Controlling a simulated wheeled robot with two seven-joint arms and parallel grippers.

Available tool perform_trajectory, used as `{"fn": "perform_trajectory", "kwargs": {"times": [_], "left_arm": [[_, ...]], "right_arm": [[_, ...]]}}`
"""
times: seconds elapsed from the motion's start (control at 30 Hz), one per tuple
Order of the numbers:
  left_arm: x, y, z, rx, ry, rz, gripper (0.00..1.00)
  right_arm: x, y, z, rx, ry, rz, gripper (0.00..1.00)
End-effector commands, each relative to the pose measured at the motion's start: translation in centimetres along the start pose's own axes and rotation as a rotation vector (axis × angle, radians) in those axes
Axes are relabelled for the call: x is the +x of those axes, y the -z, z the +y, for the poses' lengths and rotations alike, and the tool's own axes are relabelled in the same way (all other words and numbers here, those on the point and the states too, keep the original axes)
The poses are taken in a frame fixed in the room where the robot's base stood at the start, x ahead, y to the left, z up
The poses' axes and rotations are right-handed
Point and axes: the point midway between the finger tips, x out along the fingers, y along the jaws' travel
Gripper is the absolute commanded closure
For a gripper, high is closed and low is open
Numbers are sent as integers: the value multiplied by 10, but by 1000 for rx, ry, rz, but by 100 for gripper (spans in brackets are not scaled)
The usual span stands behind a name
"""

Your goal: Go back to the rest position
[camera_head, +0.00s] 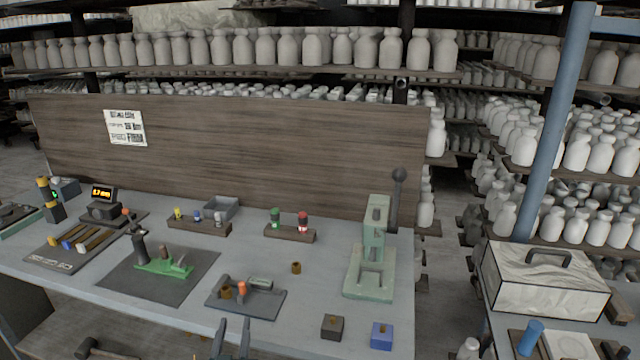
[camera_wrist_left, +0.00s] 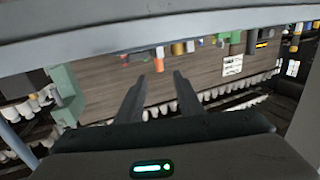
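My left gripper (camera_head: 232,340) shows at the bottom edge of the head view, just in front of the workbench's near edge. Its two dark fingers stand apart with nothing between them. In the left wrist view the same gripper (camera_wrist_left: 158,82) is open and empty, with the bench edge and back panel beyond it, seen upside down. My right gripper is in neither view. The workbench (camera_head: 215,322) carries a green press (camera_head: 372,255), a black block (camera_head: 332,327) and a blue block (camera_head: 382,335) on its right part.
A dark mat with a green fixture (camera_head: 165,265) and a plate with small parts (camera_head: 262,300) lie mid-bench. Wooden racks (camera_head: 198,227) stand behind. A wooden back panel (camera_head: 250,150) closes the rear. A side table at right holds a light box (camera_head: 545,280). A blue post (camera_head: 552,130) rises there.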

Motion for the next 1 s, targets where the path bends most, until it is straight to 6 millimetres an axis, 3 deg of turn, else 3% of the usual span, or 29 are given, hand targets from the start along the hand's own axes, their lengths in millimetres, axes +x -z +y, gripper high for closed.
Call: {"fn": "perform_trajectory", "kwargs": {"times": [0.17,0.27,0.37,0.5,0.6,0.8,1.0], "left_arm": [[-28,-29,-15,17,16,-133,66],[-56,-54,-24,31,21,-257,66],[-93,-80,-32,53,12,-406,66],[-158,-113,-38,90,-26,-630,66],[-202,-130,-39,116,-64,-769,66],[-266,-144,-40,158,-129,-955,66],[-313,-150,-40,192,-187,-1083,66]], "right_arm": [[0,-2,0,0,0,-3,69],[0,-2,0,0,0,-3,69],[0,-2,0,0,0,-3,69],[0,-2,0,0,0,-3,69],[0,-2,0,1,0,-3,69],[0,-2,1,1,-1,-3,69],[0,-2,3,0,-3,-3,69]]}}
